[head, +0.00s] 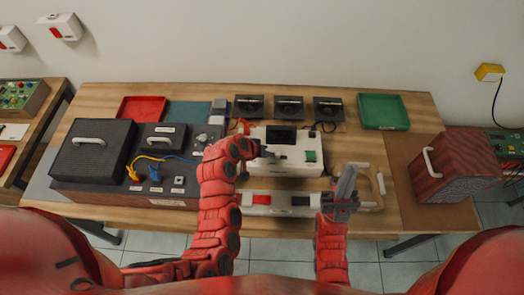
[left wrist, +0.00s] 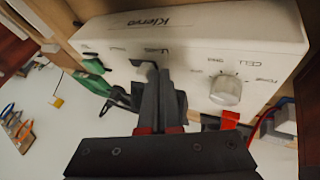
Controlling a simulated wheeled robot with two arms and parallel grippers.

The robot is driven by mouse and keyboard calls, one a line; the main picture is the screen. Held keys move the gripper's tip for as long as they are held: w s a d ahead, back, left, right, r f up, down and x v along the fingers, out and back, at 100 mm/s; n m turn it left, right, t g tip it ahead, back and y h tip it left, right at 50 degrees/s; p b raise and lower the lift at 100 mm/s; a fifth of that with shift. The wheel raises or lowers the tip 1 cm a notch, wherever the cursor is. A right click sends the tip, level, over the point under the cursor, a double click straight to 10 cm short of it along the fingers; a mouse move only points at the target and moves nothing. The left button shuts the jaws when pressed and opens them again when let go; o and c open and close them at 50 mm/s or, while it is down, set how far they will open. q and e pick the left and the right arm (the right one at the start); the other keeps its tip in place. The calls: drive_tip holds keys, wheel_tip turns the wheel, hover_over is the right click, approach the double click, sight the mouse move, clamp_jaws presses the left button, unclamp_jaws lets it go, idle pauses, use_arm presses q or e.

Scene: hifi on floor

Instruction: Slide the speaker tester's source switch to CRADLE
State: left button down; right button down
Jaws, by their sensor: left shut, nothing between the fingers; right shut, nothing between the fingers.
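In the left wrist view the white box (left wrist: 130,35) carries the name "Klervo", a round knob (left wrist: 226,91) and small lettering, partly legible. There the left gripper's fingertips (left wrist: 163,78) cover part of the face near a slot. The source switch and its position are hidden or unclear. My right gripper (head: 346,185) is shut, pointing up, apart from the box.
A second white unit (head: 285,210) with a red part lies in front. Black speakers (head: 288,107) stand behind. A dark bench unit (head: 125,190) with cables is at left. A green tray (head: 384,112) and a red-brown case (head: 455,166) are at right.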

sight(278, 155)
use_arm(q)
drive_tip(key=shift+d+f, duration=0.1)
drive_tip(key=shift+d, duration=0.05)
drive_tip(key=d+b, duration=0.1)
drive_tip(key=d, duration=0.1)
drive_tip(key=shift+d, duration=0.35)
